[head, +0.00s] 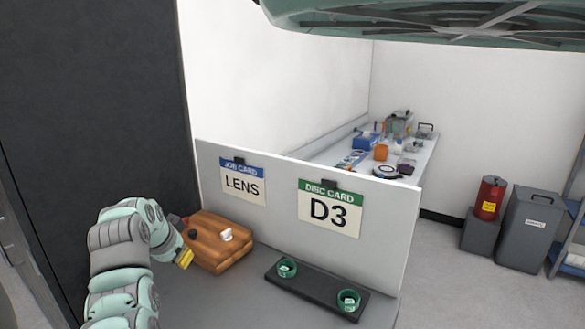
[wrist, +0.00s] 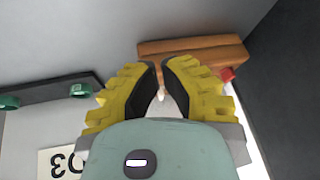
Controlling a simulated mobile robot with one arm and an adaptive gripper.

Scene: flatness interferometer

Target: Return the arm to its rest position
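My arm (head: 125,255) reaches up from the bottom left in the head view. My gripper (head: 186,259) has yellow fingers and is just left of the front of a brown wooden block (head: 210,256). In the wrist view, my gripper (wrist: 160,72) shows two yellow fingers with dark pads and a narrow gap between them. I see nothing clearly held; a small pale spot shows in the gap. The wooden block (wrist: 195,48) lies beyond the fingertips in that view. I cannot tell whether the gripper touches it.
A white piece (head: 226,234) sits on the block. A dark tray (head: 318,290) with two green rings lies right of it. An upright panel (head: 280,185) carries the LENS card (head: 242,184) and D3 card (head: 330,209). A dark wall (head: 90,100) stands at left.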

